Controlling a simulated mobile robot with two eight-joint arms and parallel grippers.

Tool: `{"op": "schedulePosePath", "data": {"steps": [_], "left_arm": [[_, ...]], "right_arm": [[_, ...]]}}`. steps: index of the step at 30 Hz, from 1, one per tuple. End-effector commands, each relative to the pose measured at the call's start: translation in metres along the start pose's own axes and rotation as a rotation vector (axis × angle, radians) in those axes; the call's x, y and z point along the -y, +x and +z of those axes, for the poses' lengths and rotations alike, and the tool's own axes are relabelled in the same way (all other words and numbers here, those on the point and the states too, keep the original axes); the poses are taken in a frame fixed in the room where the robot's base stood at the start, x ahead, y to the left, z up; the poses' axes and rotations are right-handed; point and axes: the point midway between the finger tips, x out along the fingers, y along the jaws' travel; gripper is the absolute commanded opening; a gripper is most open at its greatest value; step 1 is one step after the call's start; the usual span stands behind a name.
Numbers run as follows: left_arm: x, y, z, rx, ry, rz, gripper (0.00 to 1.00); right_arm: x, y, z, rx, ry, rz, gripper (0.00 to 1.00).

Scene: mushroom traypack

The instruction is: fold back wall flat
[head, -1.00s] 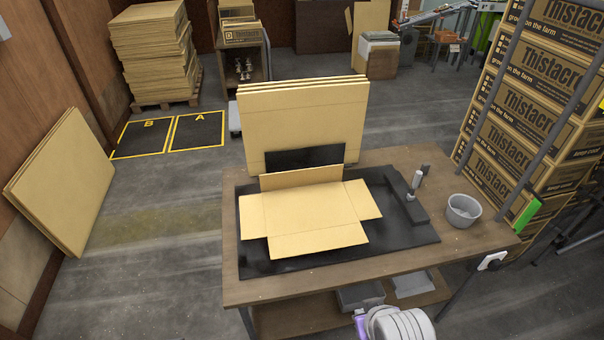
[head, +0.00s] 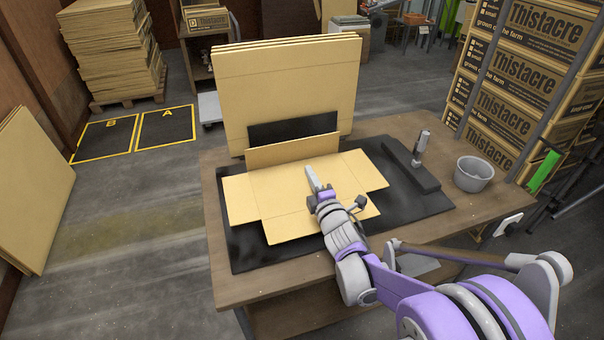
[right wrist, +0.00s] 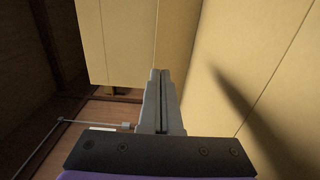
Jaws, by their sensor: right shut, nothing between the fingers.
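A cardboard tray blank (head: 277,192) lies on the black mat (head: 415,203) on the workbench. Its side flaps and front flap lie flat, and its back wall (head: 292,150) stands upright along the far edge. My right gripper (head: 312,170) is shut and empty, over the middle of the blank and in front of the back wall. In the right wrist view the shut fingers (right wrist: 161,75) point ahead with cardboard (right wrist: 245,70) close by on the right. My left gripper is not in view.
A stack of flat cardboard sheets (head: 285,80) stands upright behind the blank. A dark bar with an upright handle (head: 421,148) and a grey bowl (head: 473,173) are on the right of the bench. Stacked Thistacre boxes (head: 520,80) stand beyond.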

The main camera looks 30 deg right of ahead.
Motion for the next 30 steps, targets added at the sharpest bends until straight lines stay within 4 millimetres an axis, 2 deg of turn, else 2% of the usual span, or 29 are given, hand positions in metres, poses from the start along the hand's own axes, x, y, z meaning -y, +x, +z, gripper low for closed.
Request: {"op": "schedulePosePath", "data": {"steps": [9, 15, 21, 30], "left_arm": [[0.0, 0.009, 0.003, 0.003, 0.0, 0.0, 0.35], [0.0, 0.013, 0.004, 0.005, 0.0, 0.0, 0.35], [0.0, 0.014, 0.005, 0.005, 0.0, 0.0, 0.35], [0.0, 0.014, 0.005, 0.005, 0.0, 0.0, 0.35]], "right_arm": [[0.002, 0.07, -0.001, 0.0, 0.003, -0.002, 0.0], [0.001, 0.101, -0.001, 0.0, 0.004, -0.002, 0.0], [0.001, 0.114, -0.001, 0.0, 0.004, -0.002, 0.0], [0.0, 0.115, 0.0, 0.0, 0.005, -0.002, 0.0]]}}
